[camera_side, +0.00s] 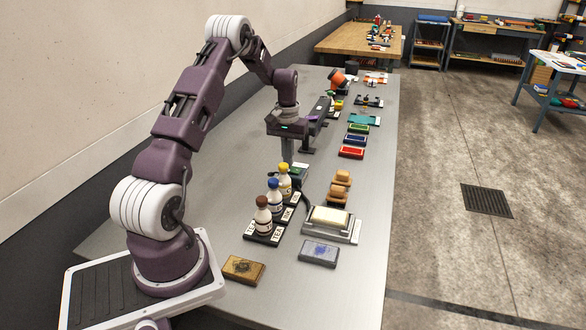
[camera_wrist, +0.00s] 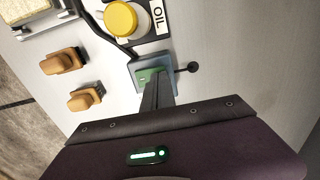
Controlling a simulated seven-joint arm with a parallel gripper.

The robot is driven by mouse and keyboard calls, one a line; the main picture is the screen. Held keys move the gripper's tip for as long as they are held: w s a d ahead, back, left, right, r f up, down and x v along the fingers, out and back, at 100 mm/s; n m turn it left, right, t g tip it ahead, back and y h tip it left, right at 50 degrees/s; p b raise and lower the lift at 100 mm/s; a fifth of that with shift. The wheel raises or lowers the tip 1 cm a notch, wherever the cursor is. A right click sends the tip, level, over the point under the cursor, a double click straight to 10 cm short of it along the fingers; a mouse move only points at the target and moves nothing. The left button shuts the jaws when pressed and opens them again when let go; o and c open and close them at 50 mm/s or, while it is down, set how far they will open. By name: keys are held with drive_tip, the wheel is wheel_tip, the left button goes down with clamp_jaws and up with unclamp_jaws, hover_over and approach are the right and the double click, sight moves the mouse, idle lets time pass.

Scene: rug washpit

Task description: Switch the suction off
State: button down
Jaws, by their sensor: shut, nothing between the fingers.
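A small grey-blue box with a green top part (camera_wrist: 146,74) lies just ahead of my fingertips in the wrist view; it looks like the suction switch. A short stem with a black ball knob (camera_wrist: 193,67) sticks out from its right side there. A black cable runs from the box. In the side view the box (camera_side: 300,170) is partly hidden behind my fingers. My gripper (camera_side: 287,162) points down, shut and empty. Its fingertips (camera_wrist: 157,82) overlap the box's green part in the wrist view; I cannot tell whether they touch it.
Several capped bottles (camera_side: 273,196) stand in labelled holders in front of the box; a yellow cap (camera_wrist: 122,18) is close by. Two tan-handled tools (camera_side: 340,185) and a pale block on a grey tray (camera_side: 336,220) lie to the right. Coloured pads (camera_side: 352,152) lie farther back.

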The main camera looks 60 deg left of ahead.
drive_tip(key=shift+f, duration=0.3)
drive_tip(key=shift+r, duration=3.5)
drive_tip(key=s+d+r+m+t+y, duration=0.1)
drive_tip(key=s+d+r+m, duration=0.1)
drive_tip(key=d+r, duration=0.8)
drive_tip(key=s+d+r+m+t, duration=0.25)
drive_tip(key=d+r, duration=0.45)
drive_tip(key=d, duration=0.6)
drive_tip(key=s+d+m+t, duration=0.1)
drive_tip(key=s+d+m, duration=0.1)
drive_tip(key=s+d, duration=0.4)
drive_tip(key=s+d+m+t+h, duration=0.1)
drive_tip(key=s+d, duration=0.5)
drive_tip(key=s, duration=0.6)
drive_tip(key=shift+d+f+m, duration=0.15)
drive_tip(key=shift+d+m, duration=0.05)
drive_tip(key=shift+m, duration=0.55)
